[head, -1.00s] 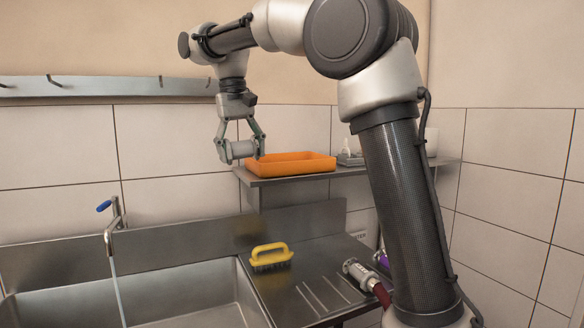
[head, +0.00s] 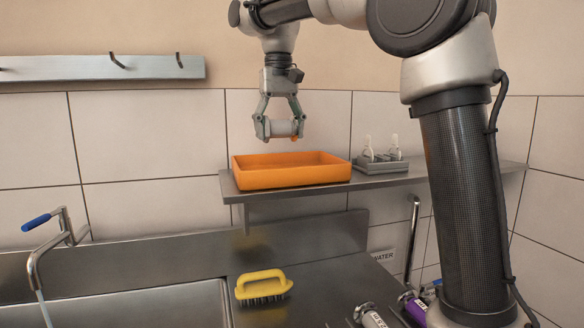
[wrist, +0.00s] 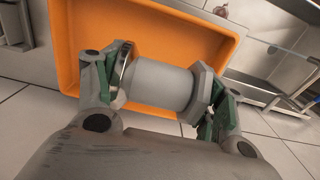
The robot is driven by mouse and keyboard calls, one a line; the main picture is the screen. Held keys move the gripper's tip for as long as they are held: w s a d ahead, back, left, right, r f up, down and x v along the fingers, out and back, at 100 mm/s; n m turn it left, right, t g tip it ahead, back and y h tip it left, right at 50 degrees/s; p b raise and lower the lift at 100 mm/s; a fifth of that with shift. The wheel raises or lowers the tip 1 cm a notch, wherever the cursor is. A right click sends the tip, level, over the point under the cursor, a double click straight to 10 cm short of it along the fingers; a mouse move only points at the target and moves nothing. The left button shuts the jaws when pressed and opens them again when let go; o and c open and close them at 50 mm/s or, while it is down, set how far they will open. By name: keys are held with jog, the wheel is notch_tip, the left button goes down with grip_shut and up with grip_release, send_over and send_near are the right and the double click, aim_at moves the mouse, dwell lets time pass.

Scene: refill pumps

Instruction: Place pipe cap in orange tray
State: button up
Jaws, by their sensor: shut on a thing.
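The grey pipe cap (wrist: 157,86) is a short cylinder with a wider hexagonal end. My gripper (wrist: 160,92) is shut on it, one finger at each end. In the head view my gripper (head: 280,130) holds the pipe cap (head: 281,129) level, a little above the orange tray. The orange tray (head: 292,179) is a shallow rectangular box on a metal shelf. In the wrist view the orange tray (wrist: 66,45) lies below and behind the cap, and its inside looks empty where visible. My gripper and the cap hide part of it.
The metal shelf (head: 440,178) also bears a grey holder (head: 380,165) with small white items, right of the tray. Below are a sink (head: 130,308), a blue-handled tap (head: 60,235) and a yellow brush (head: 263,285). A hook rail (head: 100,67) is on the wall.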

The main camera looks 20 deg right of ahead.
notch_tip(320, 180, down, 8)
jog(key=shift+f, duration=0.15)
jog(key=shift+f, duration=0.1)
jog(key=o, duration=1.2)
jog(key=shift+c, duration=0.2)
notch_tip(320, 180, up, 12)
jog(key=shift+s+r, duration=0.1)
jog(key=shift+r, duration=0.05)
jog(key=s+d+f+t, duration=0.2)
jog(key=s+d+f, duration=0.6)
jog(key=s+d, duration=0.45)
jog(key=s+d+f+t, duration=0.2)
jog(key=s+d+f, duration=0.3)
jog(key=s+f, duration=0.8)
jog(key=shift+s+d+f, duration=0.2)
jog(key=shift+s+f, duration=0.05)
jog(key=shift+f, duration=0.35)
